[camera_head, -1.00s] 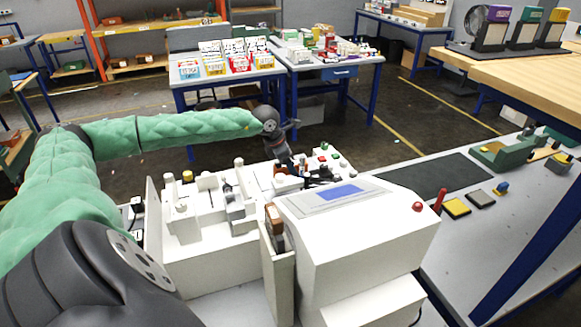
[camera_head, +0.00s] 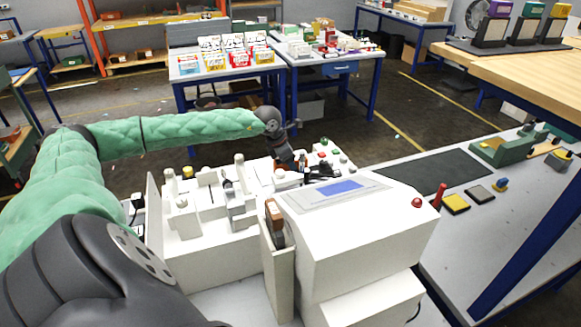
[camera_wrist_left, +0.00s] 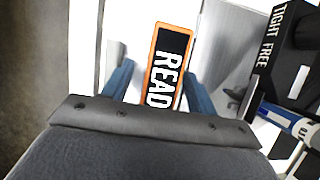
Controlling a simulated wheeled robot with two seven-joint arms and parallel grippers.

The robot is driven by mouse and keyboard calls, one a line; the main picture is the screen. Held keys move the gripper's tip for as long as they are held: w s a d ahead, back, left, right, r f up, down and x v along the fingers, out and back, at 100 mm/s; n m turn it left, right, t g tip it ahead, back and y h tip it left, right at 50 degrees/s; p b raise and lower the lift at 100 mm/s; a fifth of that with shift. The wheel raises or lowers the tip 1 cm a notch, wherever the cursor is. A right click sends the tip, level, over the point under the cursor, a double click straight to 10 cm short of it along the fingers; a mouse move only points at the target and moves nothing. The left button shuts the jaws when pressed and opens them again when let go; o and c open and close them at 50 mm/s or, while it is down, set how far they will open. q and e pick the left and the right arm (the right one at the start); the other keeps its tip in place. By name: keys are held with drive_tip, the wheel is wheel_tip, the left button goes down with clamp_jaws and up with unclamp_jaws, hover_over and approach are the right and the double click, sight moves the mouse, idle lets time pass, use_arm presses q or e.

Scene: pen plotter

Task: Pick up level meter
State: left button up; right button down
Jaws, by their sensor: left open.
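In the left wrist view, an orange-framed block with a black face and white letters "READ" (camera_wrist_left: 170,62) lies between my two blue fingers; I take it for the level meter. My left gripper (camera_wrist_left: 160,88) is open, with one finger on each side of the block. I cannot tell whether either finger touches it. In the head view, my left gripper (camera_head: 290,163) reaches down behind the white machine, and the level meter is too small and hidden there to make out clearly. My right gripper is not in view.
The white machine with a blue screen (camera_head: 340,188) stands close in front of the gripper. White fixtures (camera_head: 183,218) stand to its left. Black labelled parts (camera_wrist_left: 290,60) and a blue-and-white tool (camera_wrist_left: 285,118) lie right of the block. A dark mat (camera_head: 428,172) lies to the right.

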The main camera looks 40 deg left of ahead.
use_arm(q)
drive_tip(key=shift+f+b, duration=0.2)
drive_tip(key=shift+b, duration=0.2)
idle(0.3)
drive_tip(key=shift+c, duration=0.2)
drive_tip(key=c, duration=1.1)
